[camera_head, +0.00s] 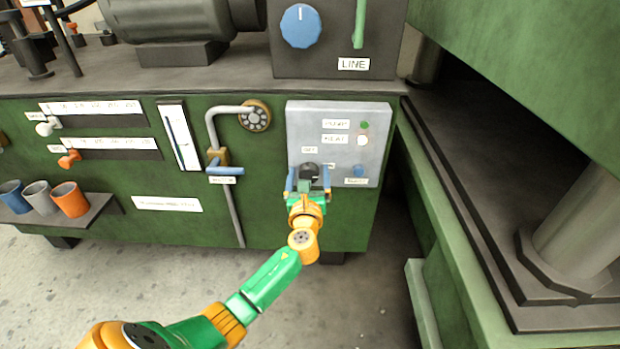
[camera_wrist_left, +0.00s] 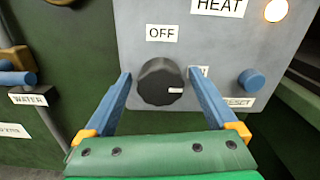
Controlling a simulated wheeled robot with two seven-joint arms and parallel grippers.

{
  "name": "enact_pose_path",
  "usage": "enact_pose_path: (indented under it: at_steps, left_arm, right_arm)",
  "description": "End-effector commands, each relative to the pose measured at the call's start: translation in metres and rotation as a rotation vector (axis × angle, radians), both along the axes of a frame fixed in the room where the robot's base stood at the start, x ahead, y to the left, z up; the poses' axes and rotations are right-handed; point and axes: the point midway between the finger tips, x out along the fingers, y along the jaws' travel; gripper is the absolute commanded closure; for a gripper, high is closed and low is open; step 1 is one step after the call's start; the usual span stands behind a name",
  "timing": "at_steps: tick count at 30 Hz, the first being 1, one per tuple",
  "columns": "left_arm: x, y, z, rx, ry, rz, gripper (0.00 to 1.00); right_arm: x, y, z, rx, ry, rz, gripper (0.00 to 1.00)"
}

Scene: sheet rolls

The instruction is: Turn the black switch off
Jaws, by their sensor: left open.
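The black switch (camera_wrist_left: 160,82) is a round knob on a grey panel (camera_head: 338,112). Its white mark points right, away from the "OFF" label (camera_wrist_left: 162,33) above it and toward a label mostly hidden by a finger. My left gripper (camera_head: 308,180) is open in front of the panel. In the wrist view its two blue fingers lie on either side of the knob, with visible gaps, so it is not gripped. In the head view the gripper partly covers the knob (camera_head: 309,168). My right gripper is not in view.
A blue reset button (camera_wrist_left: 251,81) sits right of the knob. Above are a green lamp (camera_head: 364,125) and a bright heat lamp (camera_head: 362,140). A pipe with a blue water handle (camera_head: 225,170) is left of the panel. A green machine frame (camera_head: 440,200) stands at right.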

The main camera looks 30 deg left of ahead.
Motion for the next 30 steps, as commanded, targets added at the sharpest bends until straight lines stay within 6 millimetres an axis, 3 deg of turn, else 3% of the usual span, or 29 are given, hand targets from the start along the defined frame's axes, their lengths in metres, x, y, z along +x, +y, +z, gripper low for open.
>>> enact_pose_path:
  at_steps: [5, 6, 15, 30]
  left_arm:
    - [0.0002, 0.0002, 0.0002, -0.001, 0.001, 0.0, 0.08]
    - [0.0002, 0.0001, 0.0002, -0.001, 0.001, 0.0, 0.13]
    - [0.0, 0.0, -0.0003, -0.002, 0.001, 0.0, 0.94]
    - [0.0003, -0.0005, -0.0018, -0.147, -0.087, -0.001, 0.94]
  right_arm:
    - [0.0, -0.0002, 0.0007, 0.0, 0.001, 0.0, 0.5]
    - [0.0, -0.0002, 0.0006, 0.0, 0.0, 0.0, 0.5]
    - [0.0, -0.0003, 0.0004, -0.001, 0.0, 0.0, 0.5]
    - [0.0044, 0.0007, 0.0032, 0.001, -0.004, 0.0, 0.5]
